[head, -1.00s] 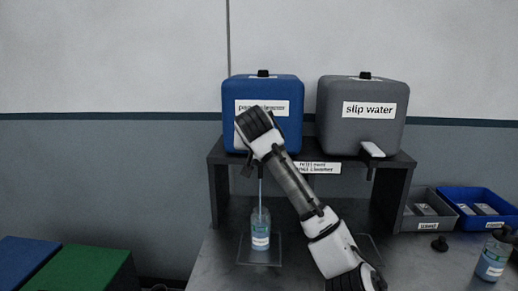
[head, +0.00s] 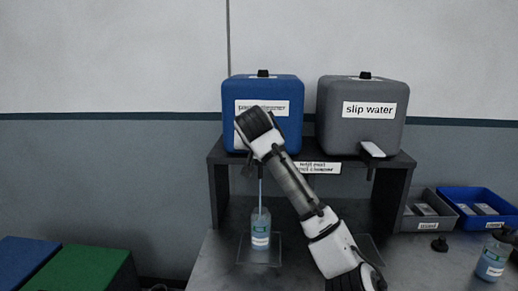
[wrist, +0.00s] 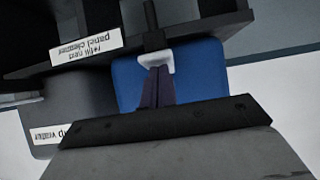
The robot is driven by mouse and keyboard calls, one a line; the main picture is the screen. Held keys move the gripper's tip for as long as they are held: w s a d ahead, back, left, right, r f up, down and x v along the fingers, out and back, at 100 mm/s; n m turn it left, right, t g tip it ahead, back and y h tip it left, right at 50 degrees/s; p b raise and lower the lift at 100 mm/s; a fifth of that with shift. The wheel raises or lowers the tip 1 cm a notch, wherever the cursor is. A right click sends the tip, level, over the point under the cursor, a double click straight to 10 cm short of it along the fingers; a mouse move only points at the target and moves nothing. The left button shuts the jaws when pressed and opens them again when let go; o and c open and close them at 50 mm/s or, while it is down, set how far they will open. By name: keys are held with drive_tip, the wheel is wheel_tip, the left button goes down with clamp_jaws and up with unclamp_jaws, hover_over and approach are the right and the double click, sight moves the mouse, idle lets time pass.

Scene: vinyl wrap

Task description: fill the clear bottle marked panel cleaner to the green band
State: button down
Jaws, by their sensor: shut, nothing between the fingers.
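The clear bottle (head: 261,242) stands upright on a square plate (head: 243,258) below the blue container (head: 284,133). A thin stream (head: 260,190) runs from under that container into the bottle. Pale blue liquid fills much of the bottle. A green band (head: 260,230) shows above its small white label, which I cannot read. The exact liquid level against the band is hard to tell. My gripper (wrist: 156,88) is shut and empty, its fingertips at the white tap lever (wrist: 156,62) of the blue container. My arm hides the tap in the head view.
The grey slip water container (head: 361,127) stands right of the blue one on the dark shelf (head: 400,163). Another blue-filled bottle (head: 491,263) is at the far right, near a black cap (head: 440,243) and grey (head: 427,222) and blue bins (head: 466,195).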

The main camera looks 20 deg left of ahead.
idle(0.4)
drive_tip(key=shift+r+p, duration=0.7)
drive_tip(key=shift+r, duration=0.05)
drive_tip(key=s+d+r, duration=0.2)
drive_tip(key=s+r, duration=0.4)
drive_tip(key=r, duration=0.5)
drive_tip(key=shift+s, duration=0.35)
